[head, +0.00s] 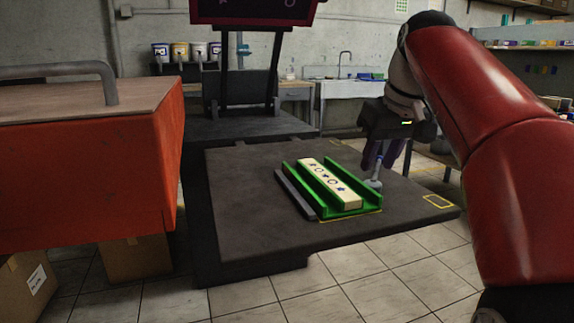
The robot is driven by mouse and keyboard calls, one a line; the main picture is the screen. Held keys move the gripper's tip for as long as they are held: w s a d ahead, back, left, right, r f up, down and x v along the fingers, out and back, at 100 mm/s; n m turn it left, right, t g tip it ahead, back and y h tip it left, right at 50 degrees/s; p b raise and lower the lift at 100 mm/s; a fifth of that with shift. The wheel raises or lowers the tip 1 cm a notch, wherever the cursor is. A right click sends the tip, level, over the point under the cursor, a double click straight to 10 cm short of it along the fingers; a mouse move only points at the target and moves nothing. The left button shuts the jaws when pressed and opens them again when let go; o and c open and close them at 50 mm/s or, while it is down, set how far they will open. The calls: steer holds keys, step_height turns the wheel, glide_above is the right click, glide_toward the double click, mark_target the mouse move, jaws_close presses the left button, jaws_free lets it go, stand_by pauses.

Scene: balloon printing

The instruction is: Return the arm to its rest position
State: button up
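My red arm (490,120) reaches in from the right side of the head view. My gripper (381,157) points down over the right part of a dark table (245,200). A small grey-and-white piece with a round base (375,183) is directly below the fingers, beside a green tray (350,210). The fingers overlap its upper part in this view. I cannot tell whether they grip it. The green tray holds a cream block (329,183) with dark printed shapes on top.
An orange cabinet (90,170) with a grey handle stands at the left. A dark machine (250,10) rises behind the table. Cardboard boxes (137,257) sit on the tiled floor. The table's left part is clear. Shelves (520,35) stand at the back right.

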steer(key=s+a+f+m+t+h, duration=0.1)
steer(key=s+f+m, duration=0.2)
steer(key=s+f, duration=1.9)
step_height(320, 180, down, 4)
steer(key=shift+s+f, duration=0.1)
steer(key=shift+s, duration=0.15)
steer(key=shift+a, duration=0.15)
